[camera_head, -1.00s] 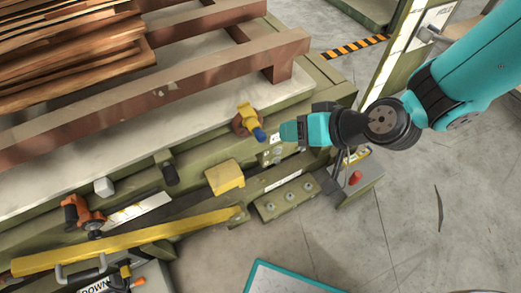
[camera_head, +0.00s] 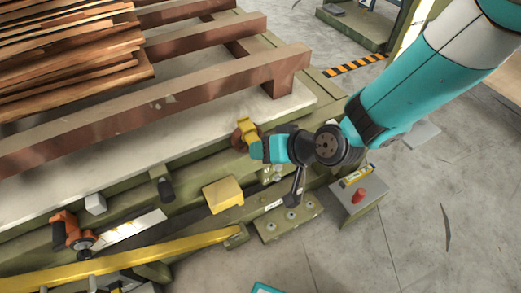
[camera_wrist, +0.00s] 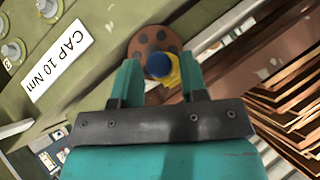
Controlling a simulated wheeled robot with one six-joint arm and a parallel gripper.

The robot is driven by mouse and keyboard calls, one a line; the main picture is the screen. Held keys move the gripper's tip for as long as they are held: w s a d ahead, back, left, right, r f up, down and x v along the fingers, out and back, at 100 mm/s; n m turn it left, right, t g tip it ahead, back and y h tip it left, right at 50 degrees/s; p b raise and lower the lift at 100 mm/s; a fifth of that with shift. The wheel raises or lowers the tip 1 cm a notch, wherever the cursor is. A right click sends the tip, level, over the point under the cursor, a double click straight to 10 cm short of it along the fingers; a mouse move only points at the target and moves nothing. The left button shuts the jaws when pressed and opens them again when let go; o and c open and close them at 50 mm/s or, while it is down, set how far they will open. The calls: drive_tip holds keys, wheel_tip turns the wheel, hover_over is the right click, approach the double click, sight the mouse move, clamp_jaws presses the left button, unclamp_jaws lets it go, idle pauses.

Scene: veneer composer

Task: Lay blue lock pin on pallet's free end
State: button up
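The blue lock pin (camera_wrist: 159,65) shows as a round blue knob in the wrist view, seated in a yellow fitting (camera_wrist: 172,80) on a round brown flange (camera_wrist: 150,42). My gripper (camera_wrist: 159,78) is open, with one teal finger on each side of the knob and gaps showing. In the head view my gripper (camera_head: 256,150) is at the yellow fitting (camera_head: 247,131) on the machine's edge and hides the blue knob. The brown pallet (camera_head: 225,82) carries stacked wood sheets (camera_head: 75,50) at its left; its beams are bare at the right.
A yellow block (camera_head: 222,194), a long yellow bar (camera_head: 150,255) and an orange tool (camera_head: 70,232) lie along the machine's front. A box with a red button (camera_head: 358,195) stands right of my gripper. A label plate (camera_wrist: 58,65) is beside the flange.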

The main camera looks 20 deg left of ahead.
clamp_jaws()
drive_tip(key=shift+s+d, duration=0.1)
drive_tip(key=shift+d, duration=0.05)
drive_tip(key=s+d+b, duration=0.1)
drive_tip(key=s+d, duration=0.3)
drive_tip(key=shift+d, duration=0.35)
idle(0.8)
